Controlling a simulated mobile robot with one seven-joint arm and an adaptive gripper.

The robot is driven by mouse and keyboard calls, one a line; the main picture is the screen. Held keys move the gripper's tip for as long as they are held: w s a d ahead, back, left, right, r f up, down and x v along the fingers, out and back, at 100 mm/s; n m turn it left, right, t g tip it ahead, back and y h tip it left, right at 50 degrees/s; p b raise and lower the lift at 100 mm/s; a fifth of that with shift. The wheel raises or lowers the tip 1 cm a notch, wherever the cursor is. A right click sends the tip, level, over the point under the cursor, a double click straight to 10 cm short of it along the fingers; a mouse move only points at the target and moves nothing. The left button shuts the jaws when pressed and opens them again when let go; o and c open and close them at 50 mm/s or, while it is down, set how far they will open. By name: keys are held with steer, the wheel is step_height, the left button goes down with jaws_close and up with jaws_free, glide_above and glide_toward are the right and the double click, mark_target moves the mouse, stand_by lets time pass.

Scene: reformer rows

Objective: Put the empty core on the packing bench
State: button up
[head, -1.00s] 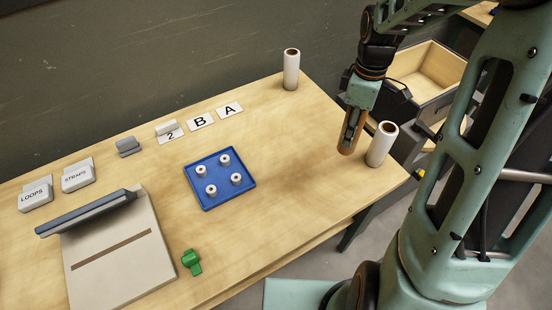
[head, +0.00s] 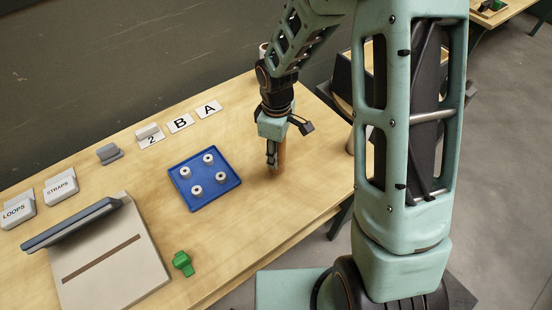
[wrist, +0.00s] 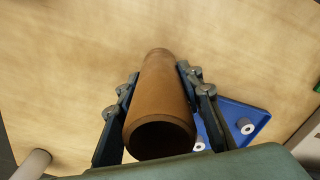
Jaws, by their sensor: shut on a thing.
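The empty core is a brown hollow tube (head: 281,154), held upright at the right part of the wooden bench (head: 310,170), to the right of the blue tray. My gripper (head: 272,158) is shut on it from above. In the wrist view the core (wrist: 163,90) lies between the two fingers (wrist: 160,105), its open, hollow end facing the camera. The core's lower end is at or just above the bench top; I cannot tell if it touches.
A blue tray (head: 206,204) with several small white rolls is left of the core. Cards and grey blocks line the back. A sealer-like device (head: 110,262) and a green object (head: 182,263) are at the left front. White rolls are partly hidden behind my arm.

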mark_target(281, 147)
steer(key=shift+a+f, duration=0.1)
steer(key=shift+f, duration=1.5)
steer(key=shift+f, duration=0.1)
steer(key=shift+f, duration=0.15)
steer(key=o, duration=1.2)
steer(key=shift+r, duration=0.2)
step_height(281, 147, up, 12)
steer(key=shift+r, duration=0.1)
